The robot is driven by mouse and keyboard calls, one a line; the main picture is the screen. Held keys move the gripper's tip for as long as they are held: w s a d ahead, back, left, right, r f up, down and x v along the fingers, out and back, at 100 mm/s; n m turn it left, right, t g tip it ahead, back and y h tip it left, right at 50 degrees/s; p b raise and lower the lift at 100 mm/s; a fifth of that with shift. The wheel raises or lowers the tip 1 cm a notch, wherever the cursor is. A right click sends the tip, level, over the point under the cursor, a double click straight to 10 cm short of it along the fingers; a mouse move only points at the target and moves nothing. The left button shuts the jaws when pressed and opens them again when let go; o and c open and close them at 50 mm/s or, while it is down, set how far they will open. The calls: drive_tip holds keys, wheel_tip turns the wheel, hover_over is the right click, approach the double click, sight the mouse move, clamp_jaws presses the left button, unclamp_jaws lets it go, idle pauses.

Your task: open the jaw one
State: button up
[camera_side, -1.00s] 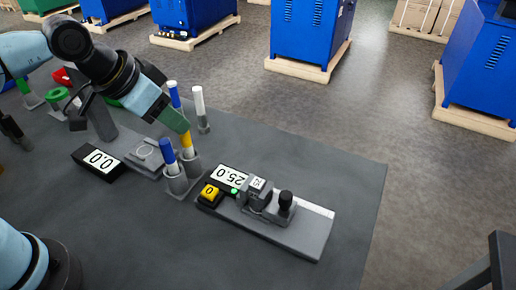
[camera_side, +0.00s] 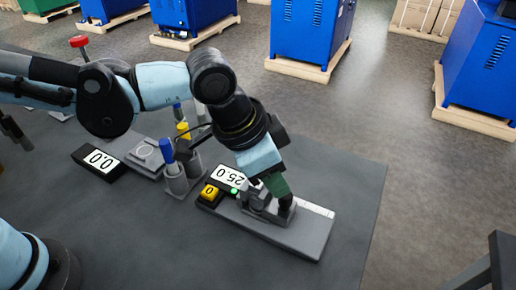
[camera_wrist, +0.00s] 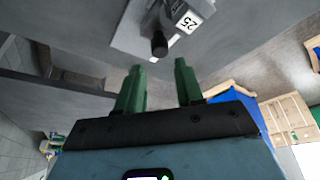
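The crimping device (camera_side: 310,233) is a grey base plate on the table with a grey jaw block labelled 25, which shows in the wrist view (camera_wrist: 188,18). A black knob stands on it, seen in the wrist view (camera_wrist: 159,45) but mostly hidden by my gripper in the side view. A display reading 25.0 (camera_side: 231,176), a green light (camera_side: 234,191) and a yellow button (camera_side: 209,192) sit at its left end. My gripper (camera_wrist: 158,75) has two green fingers apart, with nothing between them. In the side view, my gripper (camera_side: 280,196) is over the knob; contact cannot be told.
Grey cups holding a blue-topped marker (camera_side: 167,151) and a yellow-topped marker (camera_side: 184,130) stand left of the device. A scale reading 0.0 (camera_side: 99,161) lies further left. The table (camera_side: 250,265) is clear in front.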

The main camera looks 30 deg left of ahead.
hover_over(278, 203)
drive_tip(key=d, duration=0.1)
drive_tip(key=shift+s+f, duration=0.2)
drive_tip(key=shift+f, duration=1.2)
drive_tip(key=shift+s+f, duration=0.15)
drive_tip(key=shift+f, duration=1.2)
clamp_jaws()
